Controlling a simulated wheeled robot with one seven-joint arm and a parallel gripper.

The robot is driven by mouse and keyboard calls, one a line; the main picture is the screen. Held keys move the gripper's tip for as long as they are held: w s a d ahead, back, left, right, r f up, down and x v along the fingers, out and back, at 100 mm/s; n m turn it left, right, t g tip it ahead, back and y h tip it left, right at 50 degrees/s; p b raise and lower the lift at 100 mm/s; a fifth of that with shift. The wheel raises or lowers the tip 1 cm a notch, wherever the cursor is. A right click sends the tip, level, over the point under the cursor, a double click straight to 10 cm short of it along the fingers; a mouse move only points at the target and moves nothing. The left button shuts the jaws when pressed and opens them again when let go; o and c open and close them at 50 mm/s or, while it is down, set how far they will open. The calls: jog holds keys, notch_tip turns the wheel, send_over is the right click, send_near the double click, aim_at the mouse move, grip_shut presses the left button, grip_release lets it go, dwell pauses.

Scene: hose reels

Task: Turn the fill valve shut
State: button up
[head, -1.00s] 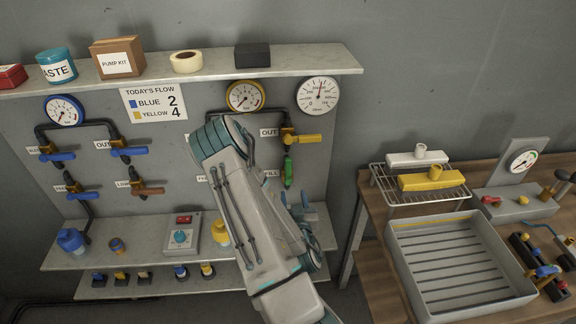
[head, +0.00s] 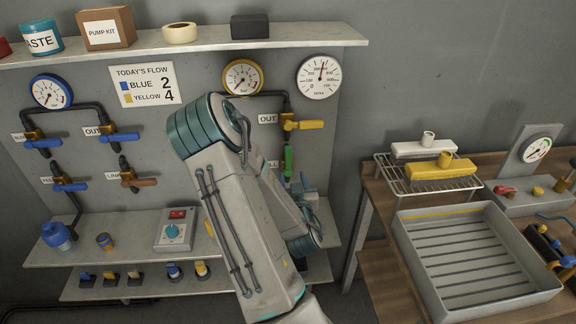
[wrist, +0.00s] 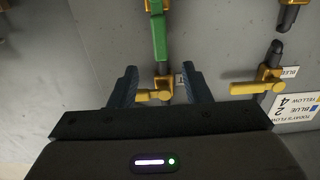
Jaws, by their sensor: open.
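The wrist view looks upside down at the panel. There my gripper (wrist: 159,72) is open, and a yellow-handled valve (wrist: 155,95), seemingly OUT, shows between its fingers. No contact is visible.
Another yellow-handled valve (wrist: 245,88) is beside the right finger in the wrist view. Blue-line valves (head: 42,142) and gauges (head: 242,77) are on the panel. A lower shelf (head: 130,250) juts out below. A bench with a slatted tray (head: 480,255) stands to the right.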

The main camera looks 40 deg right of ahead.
aim_at(289, 156)
jog(key=p+x, duration=0.2)
jog(key=x, duration=0.8)
jog(key=shift+w+d+p, duration=0.1)
jog(key=shift+w+p, duration=0.15)
jog(key=shift+p, duration=0.15)
